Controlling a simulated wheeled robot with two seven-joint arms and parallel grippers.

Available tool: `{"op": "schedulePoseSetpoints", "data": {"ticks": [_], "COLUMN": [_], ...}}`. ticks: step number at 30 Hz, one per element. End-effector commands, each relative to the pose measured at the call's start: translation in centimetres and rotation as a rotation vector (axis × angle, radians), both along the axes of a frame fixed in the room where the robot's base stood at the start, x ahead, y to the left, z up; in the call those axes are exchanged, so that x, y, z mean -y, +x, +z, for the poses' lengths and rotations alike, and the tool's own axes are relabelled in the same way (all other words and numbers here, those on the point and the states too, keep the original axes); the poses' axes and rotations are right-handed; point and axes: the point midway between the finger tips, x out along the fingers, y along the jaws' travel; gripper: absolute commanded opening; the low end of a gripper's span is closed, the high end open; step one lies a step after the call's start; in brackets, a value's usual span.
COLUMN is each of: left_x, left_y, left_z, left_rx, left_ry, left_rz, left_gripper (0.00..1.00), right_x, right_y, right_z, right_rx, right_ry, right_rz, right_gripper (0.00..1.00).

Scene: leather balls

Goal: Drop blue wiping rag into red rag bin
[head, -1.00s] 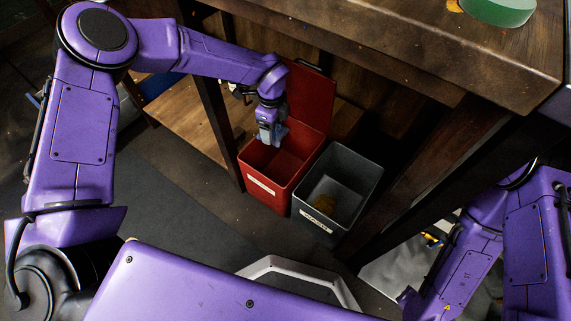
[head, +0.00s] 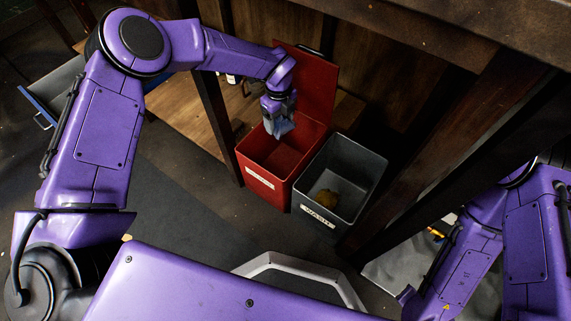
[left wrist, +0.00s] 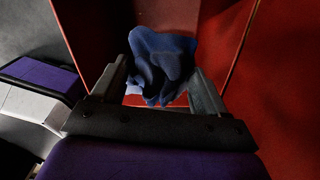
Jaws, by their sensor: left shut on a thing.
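The red rag bin (head: 262,178) stands on the floor below the bench, its red lid (head: 309,85) raised at the back. My left gripper (head: 279,118) points down over the bin's opening, toward its back part. It is shut on the blue wiping rag (head: 281,127), which hangs from the fingers. In the left wrist view the bunched blue rag (left wrist: 162,65) sits between the fingertips, with the red bin (left wrist: 95,30) around and behind it. My right gripper is not in view; only purple links of my right arm show at the lower right.
Dark bench legs (head: 219,125) rise at left and right. A wooden shelf (head: 190,115) lies behind. The dark bench top overhangs at upper right.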

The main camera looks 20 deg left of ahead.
Motion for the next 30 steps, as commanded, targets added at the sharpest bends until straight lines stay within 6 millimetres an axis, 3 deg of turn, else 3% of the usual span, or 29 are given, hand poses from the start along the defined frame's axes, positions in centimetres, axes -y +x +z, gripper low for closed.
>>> {"op": "schedulePoseSetpoints", "data": {"ticks": [5, 6, 8, 9, 17, 24, 30], "left_x": [0.0, 0.0, 0.0, 0.0, 0.0, 0.0, 0.0], "left_y": [0.0, 0.0, 0.0, 0.0, 0.0, 0.0, 0.0], "left_z": [0.0, 0.0, 0.0, 0.0, 0.8, 6.4, 9.9], "left_rx": [0.001, 0.001, 0.001, 0.001, 0.001, 0.003, 0.0], "left_ry": [-0.001, -0.001, -0.001, -0.001, -0.001, -0.002, -0.001], "left_rz": [0.0, 0.0, 0.0, 0.0, 0.001, 0.001, 0.002], "left_gripper": [0.43, 0.77, 0.96, 1.0, 1.0, 1.0, 1.0], "right_x": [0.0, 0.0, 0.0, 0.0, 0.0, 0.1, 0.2], "right_y": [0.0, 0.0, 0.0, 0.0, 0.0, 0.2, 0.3], "right_z": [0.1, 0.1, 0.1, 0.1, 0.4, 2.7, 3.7], "right_rx": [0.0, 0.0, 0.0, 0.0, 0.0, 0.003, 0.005], "right_ry": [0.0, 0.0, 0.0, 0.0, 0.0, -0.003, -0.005], "right_rz": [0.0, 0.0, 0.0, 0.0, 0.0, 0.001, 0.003], "right_gripper": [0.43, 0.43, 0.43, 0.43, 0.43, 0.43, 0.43]}}
